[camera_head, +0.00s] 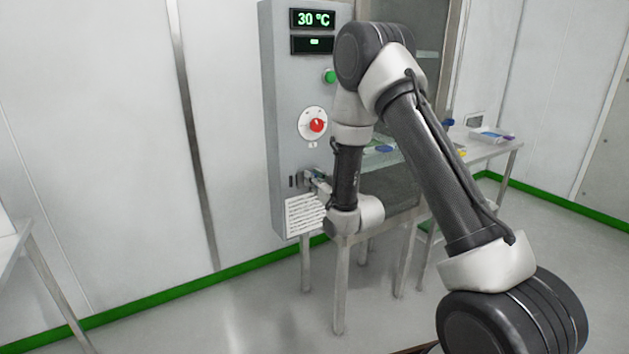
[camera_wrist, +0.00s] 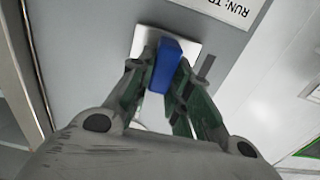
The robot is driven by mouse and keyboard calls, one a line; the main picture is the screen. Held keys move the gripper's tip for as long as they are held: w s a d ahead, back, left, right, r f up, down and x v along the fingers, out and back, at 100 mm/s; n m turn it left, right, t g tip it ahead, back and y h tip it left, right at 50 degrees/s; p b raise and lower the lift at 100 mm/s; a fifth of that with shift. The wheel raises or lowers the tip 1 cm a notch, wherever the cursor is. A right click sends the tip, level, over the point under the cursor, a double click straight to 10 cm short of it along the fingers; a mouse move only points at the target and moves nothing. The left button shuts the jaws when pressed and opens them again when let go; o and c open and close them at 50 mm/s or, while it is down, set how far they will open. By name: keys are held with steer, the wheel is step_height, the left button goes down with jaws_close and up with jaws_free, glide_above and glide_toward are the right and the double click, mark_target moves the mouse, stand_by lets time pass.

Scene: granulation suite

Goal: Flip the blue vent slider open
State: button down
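The blue vent slider (camera_wrist: 168,66) shows in the wrist view as a blue block on a pale plate (camera_wrist: 188,48) on the grey cabinet face. My gripper (camera_wrist: 166,72) has its fingers on either side of the block, seemingly touching it on both sides. In the head view my gripper (camera_head: 309,179) is at the lower front of the grey cabinet (camera_head: 282,120), just above a printed label (camera_head: 304,213). There the slider is mostly hidden by the gripper, and its exact position cannot be read.
The cabinet has a 30 °C display (camera_head: 312,18), a green button (camera_head: 329,76) and a red knob (camera_head: 316,125) above my gripper. A table (camera_head: 492,147) with small items stands behind at right. Another table edge (camera_head: 12,245) is at far left. Floor between is clear.

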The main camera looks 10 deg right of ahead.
steer(key=d, duration=0.1)
steer(key=w+d, duration=0.1)
steer(key=d, duration=0.1)
steer(key=shift+d, duration=0.25)
steer(key=c, duration=1.3)
jaws_free()
steer(key=shift+w+d, duration=0.1)
steer(key=shift+d, duration=0.05)
steer(key=v, duration=0.7)
steer(key=shift+s, duration=0.25)
